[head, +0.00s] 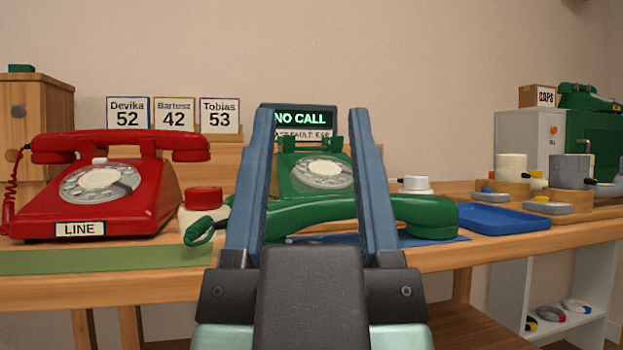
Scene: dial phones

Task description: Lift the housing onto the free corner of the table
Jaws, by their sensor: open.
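A green dial phone housing (300,180) with a pale dial and empty cradle prongs stands mid-table, seen between my fingers. Its lower part is hidden by a green handset (310,213) that lies across in front of it, off the cradle. My gripper (310,112) is open, its two blue fingers pointing forward and framing the housing. Nothing is visibly gripped; I cannot tell how far the housing is beyond the fingertips. The fingers cover parts of the handset. The wooden table (470,258) runs across the view; I cannot tell which corner is meant as free.
A blue mat (440,242) lies under the handset. A blue tray (503,218) and several round parts stand right. A NO CALL display (300,119) is behind.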

